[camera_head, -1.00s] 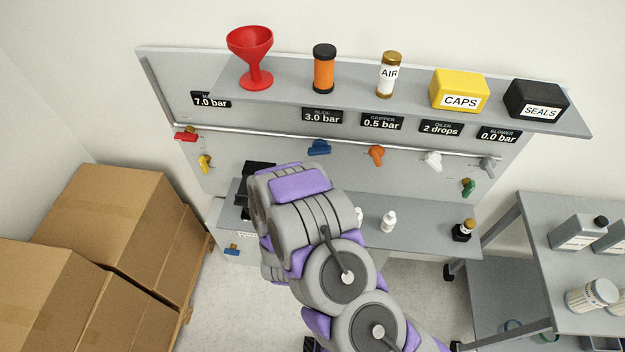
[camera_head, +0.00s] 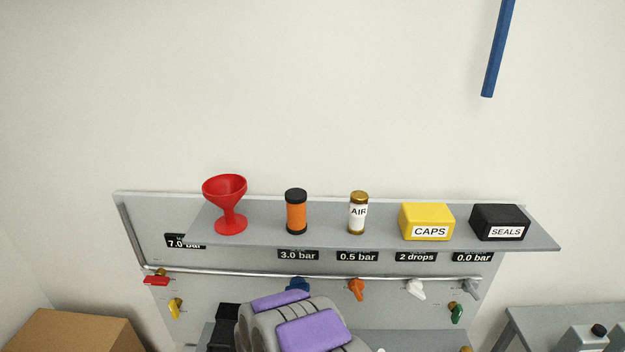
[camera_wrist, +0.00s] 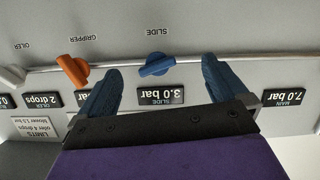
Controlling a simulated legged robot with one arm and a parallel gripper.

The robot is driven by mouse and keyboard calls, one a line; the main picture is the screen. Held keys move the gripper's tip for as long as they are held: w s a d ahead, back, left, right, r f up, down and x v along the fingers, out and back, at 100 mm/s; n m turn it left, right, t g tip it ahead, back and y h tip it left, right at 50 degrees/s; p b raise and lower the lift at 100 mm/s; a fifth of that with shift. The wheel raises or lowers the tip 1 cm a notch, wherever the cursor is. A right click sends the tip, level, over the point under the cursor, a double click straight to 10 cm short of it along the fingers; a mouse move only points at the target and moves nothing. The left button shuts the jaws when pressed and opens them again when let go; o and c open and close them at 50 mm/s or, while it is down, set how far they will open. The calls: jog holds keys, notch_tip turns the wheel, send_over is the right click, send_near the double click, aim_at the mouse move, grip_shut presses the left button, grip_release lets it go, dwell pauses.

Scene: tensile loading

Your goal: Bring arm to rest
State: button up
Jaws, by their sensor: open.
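My gripper (camera_wrist: 161,68) shows in the wrist view with its two blue fingers spread apart and nothing between them. Beyond the fingers is the grey panel, which appears upside down there. The blue SLIDE valve handle (camera_wrist: 157,64) lies in line with the gap between the fingertips; I cannot tell how far off it is. The orange GRIPPER valve handle (camera_wrist: 73,70) is left of the left finger. In the head view my purple and grey arm is at the bottom centre, in front of the panel, and my fingers are hidden there.
The shelf (camera_head: 270,231) holds a red funnel (camera_head: 227,205), an orange cylinder (camera_head: 296,212), an AIR bottle (camera_head: 358,213), a yellow CAPS box (camera_head: 427,222) and a black SEALS box (camera_head: 499,222). A blue bar (camera_head: 498,48) hangs upper right.

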jog(key=s+d+r+g+y+b, duration=0.3)
jog(key=s+d+r+g+y, duration=0.1)
jog(key=s+r+g, duration=0.55)
jog(key=s+d+r+g+h, duration=0.1)
jog(key=s+d+r+g, duration=0.1)
jog(key=s+d, duration=0.3)
jog(key=s+d+r+g+h+b, duration=0.1)
jog(key=s+d, duration=0.5)
jog(key=s, duration=0.7)
jog(key=s+d+r+m+g+h+b, duration=0.1)
jog(key=s+d+r+g, duration=0.3)
jog(key=s, duration=0.5)
jog(key=shift+s+d+r, duration=0.2)
jog(key=shift+d+r, duration=0.5)
jog(key=shift+d, duration=0.15)
